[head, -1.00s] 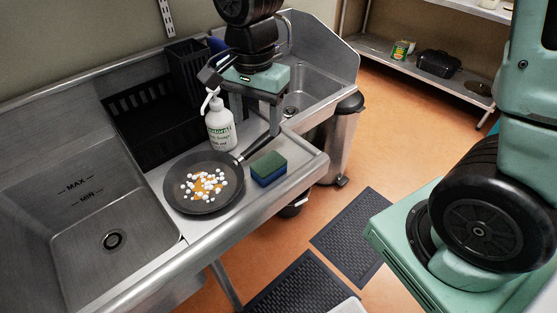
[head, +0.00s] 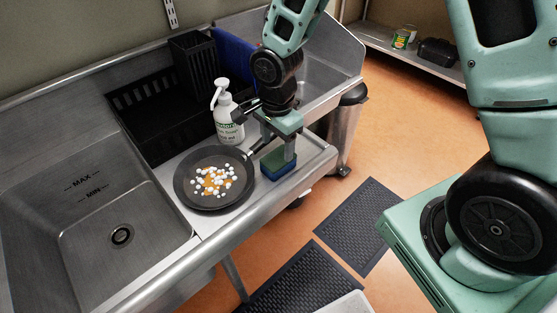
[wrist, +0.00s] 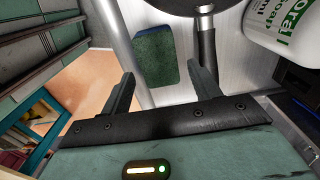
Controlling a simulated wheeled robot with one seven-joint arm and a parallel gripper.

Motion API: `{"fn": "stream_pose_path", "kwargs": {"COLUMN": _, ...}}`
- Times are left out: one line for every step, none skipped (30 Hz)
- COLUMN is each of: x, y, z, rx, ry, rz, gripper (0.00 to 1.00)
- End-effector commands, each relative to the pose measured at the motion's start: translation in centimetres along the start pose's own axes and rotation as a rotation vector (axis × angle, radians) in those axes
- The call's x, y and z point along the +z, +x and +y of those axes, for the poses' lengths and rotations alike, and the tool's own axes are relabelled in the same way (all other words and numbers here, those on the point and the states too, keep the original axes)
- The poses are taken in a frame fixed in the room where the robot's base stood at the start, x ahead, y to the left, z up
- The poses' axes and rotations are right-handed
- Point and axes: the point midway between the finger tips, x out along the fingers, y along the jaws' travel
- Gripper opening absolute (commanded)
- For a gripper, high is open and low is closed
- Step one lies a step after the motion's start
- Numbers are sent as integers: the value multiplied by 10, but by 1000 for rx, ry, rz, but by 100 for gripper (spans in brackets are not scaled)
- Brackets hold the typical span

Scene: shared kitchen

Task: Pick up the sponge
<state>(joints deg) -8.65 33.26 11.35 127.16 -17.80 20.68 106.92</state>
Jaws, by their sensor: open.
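The sponge (head: 280,170), green on top and blue below, lies on the steel counter to the right of the frying pan. It also shows in the wrist view (wrist: 156,54), ahead of the finger gap. My gripper (head: 276,150) is open and empty, just above the sponge in the head view, partly covering it. In the wrist view, my gripper (wrist: 161,72) has one finger on each side of the sponge's near end. I cannot tell whether either finger touches it.
The frying pan (head: 190,199) holds white and orange bits; its dark handle (wrist: 207,62) runs close beside my right-hand finger in the wrist view. A soap bottle (head: 228,122) stands behind the pan, by a black crate (head: 150,146). The counter's front edge (head: 262,217) is near the sponge.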

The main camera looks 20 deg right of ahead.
Motion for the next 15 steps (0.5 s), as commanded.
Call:
{"fn": "stream_pose_path", "kwargs": {"x": 0, "y": 2, "z": 0, "rx": 1, "ry": -1, "rz": 0, "gripper": 62}}
{"fn": "stream_pose_path", "kwargs": {"x": 0, "y": 4, "z": 0, "rx": 1, "ry": -1, "rz": 0, "gripper": 62}}
{"fn": "stream_pose_path", "kwargs": {"x": 0, "y": 5, "z": 0, "rx": 1, "ry": -1, "rz": 0, "gripper": 62}}
{"fn": "stream_pose_path", "kwargs": {"x": 0, "y": 7, "z": 1, "rx": 1, "ry": -1, "rz": -1, "gripper": 62}}
{"fn": "stream_pose_path", "kwargs": {"x": 0, "y": 9, "z": 1, "rx": 2, "ry": 0, "rz": 0, "gripper": 62}}
{"fn": "stream_pose_path", "kwargs": {"x": 0, "y": 12, "z": 2, "rx": 3, "ry": -2, "rz": 0, "gripper": 62}}
{"fn": "stream_pose_path", "kwargs": {"x": 0, "y": 16, "z": 2, "rx": 4, "ry": -2, "rz": -1, "gripper": 62}}
{"fn": "stream_pose_path", "kwargs": {"x": 0, "y": 19, "z": 3, "rx": 4, "ry": -2, "rz": -1, "gripper": 62}}
{"fn": "stream_pose_path", "kwargs": {"x": -1, "y": 24, "z": 4, "rx": 5, "ry": -3, "rz": -1, "gripper": 62}}
{"fn": "stream_pose_path", "kwargs": {"x": -1, "y": 28, "z": 4, "rx": 4, "ry": -3, "rz": 0, "gripper": 62}}
{"fn": "stream_pose_path", "kwargs": {"x": -2, "y": 32, "z": 5, "rx": 5, "ry": -3, "rz": 0, "gripper": 62}}
{"fn": "stream_pose_path", "kwargs": {"x": -2, "y": 38, "z": 4, "rx": 4, "ry": -3, "rz": -1, "gripper": 62}}
{"fn": "stream_pose_path", "kwargs": {"x": -2, "y": 42, "z": 4, "rx": 4, "ry": -2, "rz": 0, "gripper": 62}}
{"fn": "stream_pose_path", "kwargs": {"x": -2, "y": 46, "z": 4, "rx": 3, "ry": -2, "rz": 0, "gripper": 62}}
{"fn": "stream_pose_path", "kwargs": {"x": -2, "y": 49, "z": 3, "rx": 1, "ry": -2, "rz": 0, "gripper": 62}}
